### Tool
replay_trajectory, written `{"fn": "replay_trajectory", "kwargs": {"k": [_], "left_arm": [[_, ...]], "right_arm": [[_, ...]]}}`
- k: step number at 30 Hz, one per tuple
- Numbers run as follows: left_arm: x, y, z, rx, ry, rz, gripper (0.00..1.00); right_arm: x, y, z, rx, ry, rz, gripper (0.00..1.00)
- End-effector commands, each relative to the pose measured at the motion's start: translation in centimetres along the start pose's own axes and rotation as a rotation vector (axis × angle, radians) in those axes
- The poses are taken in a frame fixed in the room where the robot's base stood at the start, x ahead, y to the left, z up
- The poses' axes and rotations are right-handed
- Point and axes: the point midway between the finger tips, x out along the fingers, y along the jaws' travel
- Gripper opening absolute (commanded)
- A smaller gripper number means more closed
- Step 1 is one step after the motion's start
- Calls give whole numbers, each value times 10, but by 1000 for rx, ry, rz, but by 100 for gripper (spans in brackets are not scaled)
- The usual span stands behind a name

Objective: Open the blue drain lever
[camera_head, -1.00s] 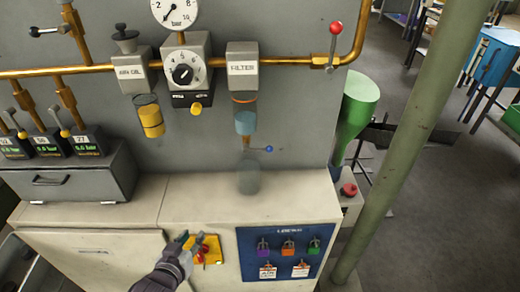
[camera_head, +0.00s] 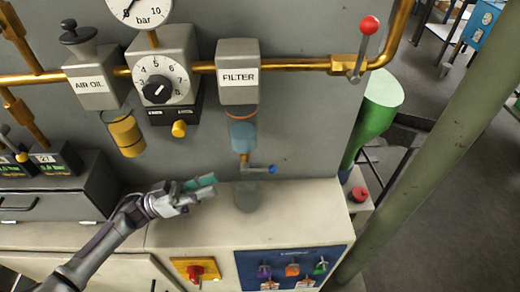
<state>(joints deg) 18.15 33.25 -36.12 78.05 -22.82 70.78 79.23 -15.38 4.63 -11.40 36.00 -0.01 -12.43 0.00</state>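The blue drain lever (camera_head: 272,169) is a small metal handle with a blue tip, pointing right from a brass drain fitting (camera_head: 244,161). The fitting hangs under the blue filter bowl (camera_head: 243,135) of the unit marked FILTER (camera_head: 238,76). A clear, greyish cup (camera_head: 247,196) stands on the cabinet top below it. My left gripper (camera_head: 206,188) is left of the lever and cup, above the cabinet's front part, and touches neither. Its fingers point right, and the gap between them cannot be made out. My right gripper is not in view.
A brass pipe (camera_head: 302,64) runs along the wall, with a red-knobbed lever (camera_head: 368,27) at right. The AIR OIL unit (camera_head: 92,77) and a regulator dial (camera_head: 157,88) are left of the filter. The cabinet top (camera_head: 305,198) is clear right of the cup.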

Motion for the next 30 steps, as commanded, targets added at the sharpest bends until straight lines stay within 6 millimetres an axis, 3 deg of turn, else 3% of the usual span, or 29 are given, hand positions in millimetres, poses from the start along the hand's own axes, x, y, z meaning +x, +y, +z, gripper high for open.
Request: {"fn": "replay_trajectory", "kwargs": {"k": [5, 11, 14, 21, 30], "left_arm": [[21, 2, -2, -3, 3, 8, 34], [64, 3, -4, -1, 4, 8, 34], [85, 2, -4, 0, 4, 7, 34], [124, 2, -2, -1, 3, 5, 34], [137, 1, 0, -1, 2, 3, 34]], "right_arm": [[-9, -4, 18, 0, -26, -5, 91], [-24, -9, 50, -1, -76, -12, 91], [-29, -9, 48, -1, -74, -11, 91], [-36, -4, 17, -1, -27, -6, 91], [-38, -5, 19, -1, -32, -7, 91]]}}
